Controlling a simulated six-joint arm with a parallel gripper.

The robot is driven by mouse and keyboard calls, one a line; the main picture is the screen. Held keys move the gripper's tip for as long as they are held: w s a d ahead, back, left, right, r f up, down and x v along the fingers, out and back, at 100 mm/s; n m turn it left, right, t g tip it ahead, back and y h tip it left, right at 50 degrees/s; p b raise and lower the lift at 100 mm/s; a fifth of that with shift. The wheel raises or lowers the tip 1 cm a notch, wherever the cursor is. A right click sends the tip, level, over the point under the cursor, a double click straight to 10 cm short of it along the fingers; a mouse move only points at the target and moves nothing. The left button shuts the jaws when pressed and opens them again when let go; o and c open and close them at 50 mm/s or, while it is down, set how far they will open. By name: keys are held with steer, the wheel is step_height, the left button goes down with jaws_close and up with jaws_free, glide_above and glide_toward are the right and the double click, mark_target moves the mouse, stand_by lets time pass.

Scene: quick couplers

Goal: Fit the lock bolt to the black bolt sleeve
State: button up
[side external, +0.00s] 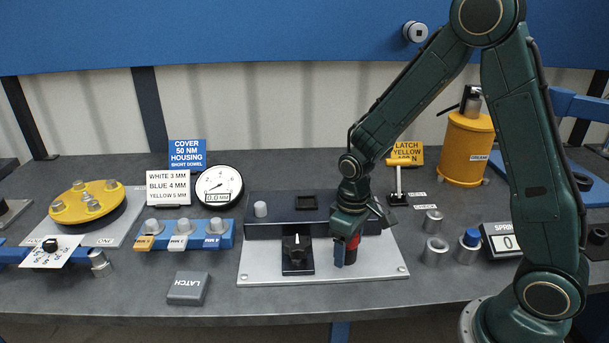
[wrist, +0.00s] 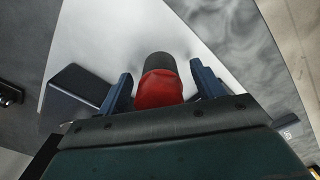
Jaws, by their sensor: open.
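The lock bolt's red head (side external: 353,243) is under my gripper (side external: 346,250), at the front right of the light plate. Directly below it is a black cylinder (side external: 350,259), which looks like the bolt sleeve, upright on the plate. In the wrist view the red head (wrist: 161,90) lies between the two blue fingers of my gripper (wrist: 160,77), with gaps on both sides. The dark cylinder (wrist: 160,65) is in line with it. My gripper is open around the red head and does not grip it. The bolt's shank is hidden, so its seating depth cannot be told.
The light plate (side external: 265,272) carries a dark raised block (side external: 275,228) behind and a black knob block (side external: 297,256) left of my gripper. Steel rings (side external: 435,251) stand to the right. The bench front is mostly clear.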

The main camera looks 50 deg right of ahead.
step_height(320, 180, up, 14)
stand_by(0.9)
steer(key=s+r+t, duration=0.2)
steer(key=s+r, duration=0.2)
steer(key=s, duration=0.4)
steer(key=s+r+m+t, duration=0.1)
steer(key=s+r+t, duration=0.2)
steer(key=s, duration=0.5)
steer(key=shift+s+a+r+m+t, duration=0.3)
steer(key=shift+a+r, duration=0.05)
steer(key=shift+r, duration=0.55)
